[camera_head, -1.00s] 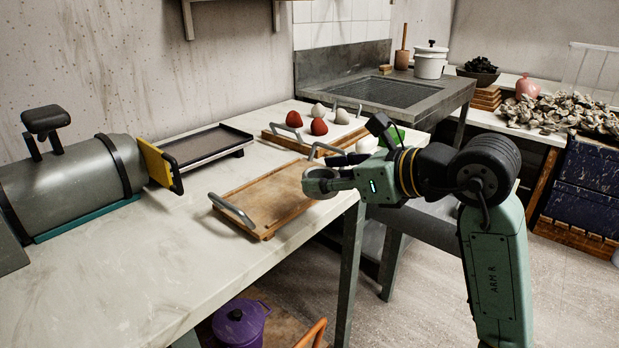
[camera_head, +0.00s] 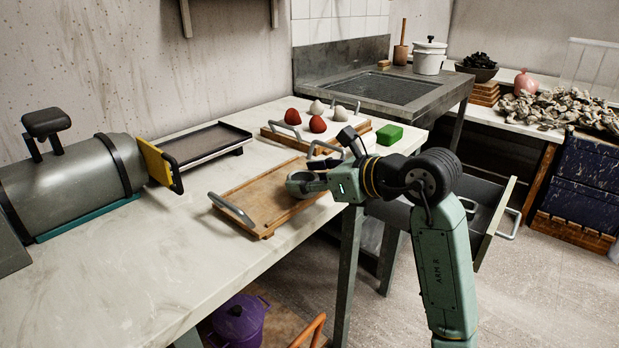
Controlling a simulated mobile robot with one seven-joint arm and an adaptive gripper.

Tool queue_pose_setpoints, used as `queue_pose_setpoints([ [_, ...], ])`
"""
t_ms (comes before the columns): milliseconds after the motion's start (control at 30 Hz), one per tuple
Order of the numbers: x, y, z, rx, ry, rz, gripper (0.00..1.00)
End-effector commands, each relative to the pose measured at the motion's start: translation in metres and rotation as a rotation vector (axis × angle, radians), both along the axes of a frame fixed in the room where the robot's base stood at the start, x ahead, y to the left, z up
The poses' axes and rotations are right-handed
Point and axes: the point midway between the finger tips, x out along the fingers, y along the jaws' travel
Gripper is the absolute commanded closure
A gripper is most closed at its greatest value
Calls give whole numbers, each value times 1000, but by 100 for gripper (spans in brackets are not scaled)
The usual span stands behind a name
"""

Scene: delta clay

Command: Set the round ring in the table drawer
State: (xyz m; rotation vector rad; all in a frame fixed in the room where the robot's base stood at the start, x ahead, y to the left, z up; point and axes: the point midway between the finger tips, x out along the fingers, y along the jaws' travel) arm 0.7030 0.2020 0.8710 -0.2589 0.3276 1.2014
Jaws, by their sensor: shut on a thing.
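A grey round ring (camera_head: 296,187) is in my gripper (camera_head: 312,181), at the right end of the wooden tray on the pale table. My gripper is shut on it; the fingers partly hide the ring, and I cannot tell whether it touches the tray.
The wooden tray (camera_head: 250,204) has grey handles. Behind it, a board (camera_head: 270,136) bears red and pale rounded things. A green block (camera_head: 389,134) sits near the table's right edge. A dark tray (camera_head: 205,145) and grey cylinder (camera_head: 70,182) stand left. The table front is clear.

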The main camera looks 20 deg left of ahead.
Motion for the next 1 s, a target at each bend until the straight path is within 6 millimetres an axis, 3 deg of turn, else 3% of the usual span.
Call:
queue_pose_setpoints([
  [167, 0, 0, -6, 1, -1, -1, 87],
  [200, 0, 0, -4, 0, 0, -1, 52],
  [467, 0, 0, -4, 0, 0, 0, 34],
  [867, 0, 0, 3, 0, 0, 1, 34],
  [1000, -6, -20, 8, -1, -3, -5, 34],
])
